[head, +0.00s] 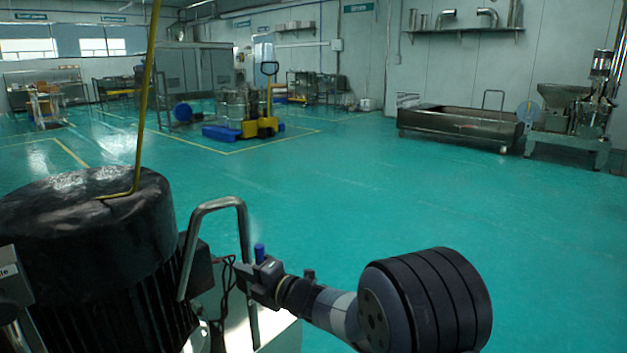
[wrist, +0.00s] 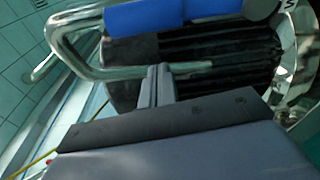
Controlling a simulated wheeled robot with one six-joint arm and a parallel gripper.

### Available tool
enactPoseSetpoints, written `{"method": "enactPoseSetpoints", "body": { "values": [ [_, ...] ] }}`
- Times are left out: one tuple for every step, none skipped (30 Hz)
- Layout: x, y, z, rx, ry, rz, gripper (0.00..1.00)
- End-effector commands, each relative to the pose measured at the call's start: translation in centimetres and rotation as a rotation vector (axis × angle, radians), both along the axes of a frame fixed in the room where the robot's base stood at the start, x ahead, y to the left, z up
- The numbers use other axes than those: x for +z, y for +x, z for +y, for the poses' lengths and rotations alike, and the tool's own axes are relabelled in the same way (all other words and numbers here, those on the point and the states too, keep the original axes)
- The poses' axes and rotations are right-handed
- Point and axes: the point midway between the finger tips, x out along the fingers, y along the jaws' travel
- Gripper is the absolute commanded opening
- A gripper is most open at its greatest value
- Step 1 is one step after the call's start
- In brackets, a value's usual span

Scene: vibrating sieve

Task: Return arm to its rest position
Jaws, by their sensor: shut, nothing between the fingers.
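My gripper (head: 243,272) is at the lower centre of the head view, beside a bent metal tube handle (head: 214,204). The wrist view shows its two fingers (wrist: 157,72) close together with nothing held between them. The handle (wrist: 65,48) also shows there, with its lower bar passing close by the fingertips; I cannot tell whether they touch. My arm comes in from the lower right of the head view and reaches left. A large dark ribbed motor (head: 85,215) stands left of the handle, and its ribbed side (wrist: 230,50) lies beyond the fingers in the wrist view.
A yellow cable (head: 149,80) rises from the motor top. A blue cylinder (wrist: 165,14) crosses the top of the wrist view. Open green floor (head: 330,190) lies beyond my arm. A pallet truck (head: 268,105) and a long metal trough (head: 455,125) stand far off.

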Motion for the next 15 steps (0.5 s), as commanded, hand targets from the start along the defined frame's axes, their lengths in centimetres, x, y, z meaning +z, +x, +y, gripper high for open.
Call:
{"method": "enactPoseSetpoints", "body": {
  "values": [
    [0.2, 0.2, -0.2, 0.001, 0.021, 0.025, 0.0],
    [0.4, 0.2, -0.4, 0.0, 0.029, 0.037, 0.0],
    [0.4, -0.4, -1.3, -0.001, 0.028, 0.038, 0.0],
    [0.5, -0.8, -1.9, -0.001, 0.029, 0.039, 0.0],
    [0.5, -1.1, -2.4, -0.002, 0.028, 0.039, 0.0],
    [0.5, -1.5, -3.1, -0.001, 0.028, 0.037, 0.0],
    [0.4, -1.9, -3.6, -0.002, 0.027, 0.037, 0.0],
    [0.4, -2.2, -4.1, -0.002, 0.028, 0.038, 0.0],
    [0.5, -2.6, -4.8, -0.002, 0.028, 0.037, 0.0],
    [0.4, -3.0, -5.3, -0.002, 0.028, 0.037, 0.0],
    [0.4, -3.3, -5.8, -0.001, 0.027, 0.036, 0.0],
    [0.4, -3.7, -6.5, -0.002, 0.026, 0.037, 0.0],
    [0.4, -4.1, -7.0, -0.002, 0.027, 0.035, 0.0],
    [0.4, -4.4, -7.5, -0.002, 0.027, 0.036, 0.0],
    [0.5, -4.8, -8.2, -0.003, 0.028, 0.035, 0.0]
  ]
}}
